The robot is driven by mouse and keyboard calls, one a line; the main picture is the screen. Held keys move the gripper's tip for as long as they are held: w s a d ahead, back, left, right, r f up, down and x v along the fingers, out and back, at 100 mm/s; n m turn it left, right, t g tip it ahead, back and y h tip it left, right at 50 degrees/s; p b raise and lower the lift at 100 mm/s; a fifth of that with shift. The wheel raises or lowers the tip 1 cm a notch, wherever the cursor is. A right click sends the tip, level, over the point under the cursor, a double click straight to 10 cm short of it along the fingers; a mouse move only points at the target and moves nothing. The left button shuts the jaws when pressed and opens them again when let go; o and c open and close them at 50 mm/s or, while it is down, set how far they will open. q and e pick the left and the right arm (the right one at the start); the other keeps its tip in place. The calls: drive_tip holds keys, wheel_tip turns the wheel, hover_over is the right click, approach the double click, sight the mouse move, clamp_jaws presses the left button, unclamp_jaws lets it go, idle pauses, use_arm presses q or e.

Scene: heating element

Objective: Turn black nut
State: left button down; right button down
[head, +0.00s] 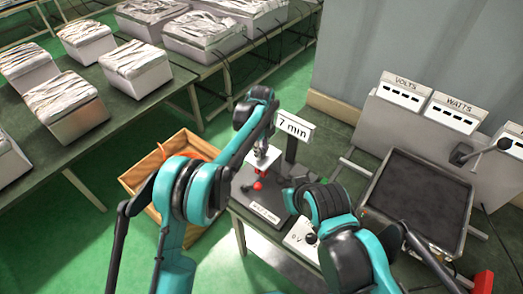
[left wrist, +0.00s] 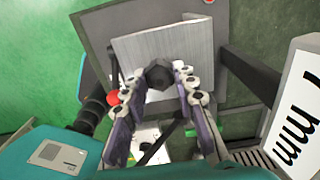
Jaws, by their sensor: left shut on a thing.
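The black nut (left wrist: 158,75) shows in the left wrist view as a dark, many-sided knob in front of a grey metal plate (left wrist: 190,45). My left gripper (left wrist: 160,92) has its two fingers on either side of the nut, shut on it. The nut cannot be made out there. My right arm comes in from the lower right in the head view; its gripper does not show.
A red ball (head: 258,186) is just below the left gripper. A wooden crate (head: 190,140) stands on the floor to the left. A dark tray (head: 420,195) and the VOLTS and WATTS panels (head: 405,90) are at right. Tables with wrapped boxes (head: 65,105) fill the back left.

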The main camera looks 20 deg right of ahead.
use_arm(q)
drive_tip(key=c, duration=1.2)
unclamp_jaws()
wheel_tip(320, 180, up, 12)
